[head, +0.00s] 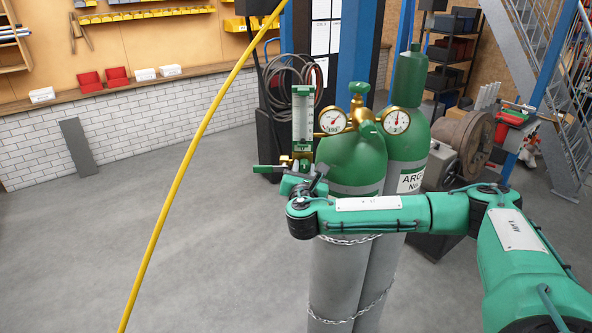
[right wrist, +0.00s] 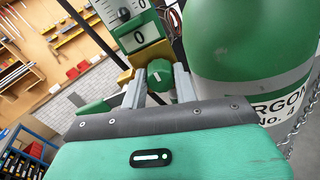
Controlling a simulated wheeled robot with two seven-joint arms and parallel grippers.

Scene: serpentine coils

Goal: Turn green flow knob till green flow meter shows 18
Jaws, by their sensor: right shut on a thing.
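The green flow meter (head: 303,115) is an upright clear tube with green ends, left of the regulator in the head view. The green flow knob (right wrist: 160,76) has a white mark and sits below that display. My right gripper (right wrist: 160,85) has its two grey fingers on either side of the knob and is shut on it. In the head view my right wrist partly hides the knob area. My left gripper is not in view.
Two round gauges (head: 333,121) (head: 396,121) sit on the brass regulator above green-topped argon cylinders (head: 352,165), bound by chains (head: 350,239). A yellow hose (head: 196,146) crosses the left side. A machine (head: 460,145) stands at right. The floor at left is clear.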

